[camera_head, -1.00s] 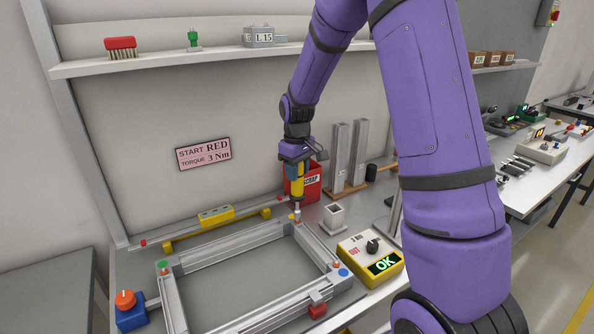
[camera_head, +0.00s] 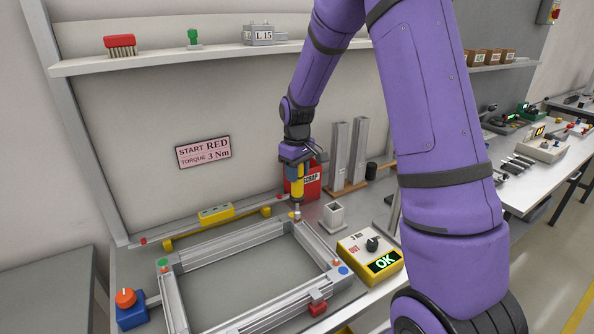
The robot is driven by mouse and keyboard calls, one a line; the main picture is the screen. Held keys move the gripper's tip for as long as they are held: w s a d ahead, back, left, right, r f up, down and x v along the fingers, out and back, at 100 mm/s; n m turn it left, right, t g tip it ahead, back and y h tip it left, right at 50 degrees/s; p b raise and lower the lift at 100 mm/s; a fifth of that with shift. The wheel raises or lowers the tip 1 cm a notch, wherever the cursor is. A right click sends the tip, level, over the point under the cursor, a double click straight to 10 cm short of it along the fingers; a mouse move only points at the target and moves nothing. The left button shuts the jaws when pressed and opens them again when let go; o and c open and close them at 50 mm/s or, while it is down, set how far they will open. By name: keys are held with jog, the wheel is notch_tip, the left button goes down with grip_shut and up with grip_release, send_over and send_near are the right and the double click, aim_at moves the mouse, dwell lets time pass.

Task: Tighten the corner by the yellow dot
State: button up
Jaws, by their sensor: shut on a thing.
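My gripper (camera_head: 296,160) is shut on a yellow electric screwdriver (camera_head: 297,187), held upright. The screwdriver's tip is down at the far right corner of the aluminium frame (camera_head: 240,237). A bit of the yellow dot (camera_head: 292,216) shows beside the tip; the screw there is hidden by the tip. A green dot (camera_head: 164,269) marks the far left corner, and a blue dot (camera_head: 343,271) marks the near right corner. The near left corner is out of view. The yellow torque box (camera_head: 372,252) shows a green OK on its display.
A red scrap bin (camera_head: 311,182) stands just behind the screwdriver. A small grey open box (camera_head: 333,217) is to its right. A blue block with an orange knob (camera_head: 127,303) is at the left. A wall sign (camera_head: 203,152) reads START RED, TORQUE 3 Nm.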

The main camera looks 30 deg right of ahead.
jog(key=shift+f, duration=0.7)
dwell(1.7)
jog(key=shift+r, duration=0.1)
jog(key=shift+r, duration=2.5)
